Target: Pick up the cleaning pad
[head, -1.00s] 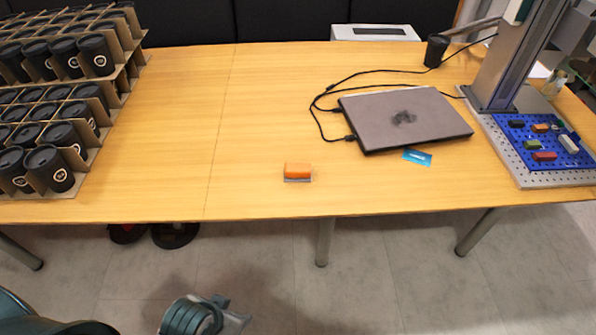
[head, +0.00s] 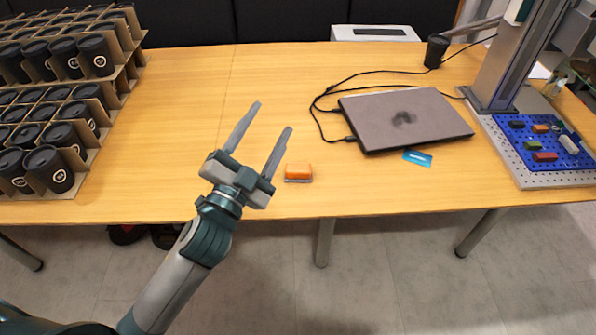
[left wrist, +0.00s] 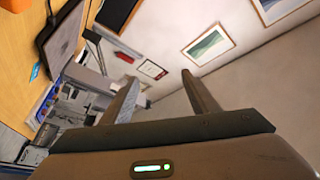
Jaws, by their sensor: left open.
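The cleaning pad (head: 298,172) is a small orange block with a grey underside, lying on the wooden table near its front edge. In the left wrist view, part of an orange thing (left wrist: 15,4), likely the pad, shows at the top left corner. My left gripper (head: 273,119) is open and empty, its two fingers pointing up and away over the table, just left of the pad and apart from it. In the left wrist view its fingers (left wrist: 160,95) stand spread with nothing between them. My right gripper is not in view.
A closed laptop (head: 405,118) with black cables lies right of the pad, with a blue card (head: 417,158) by it. A laser marker stand (head: 510,60) with a blue tray (head: 535,140) is at the right. Racks of black cups (head: 50,165) fill the left. Table centre-left is clear.

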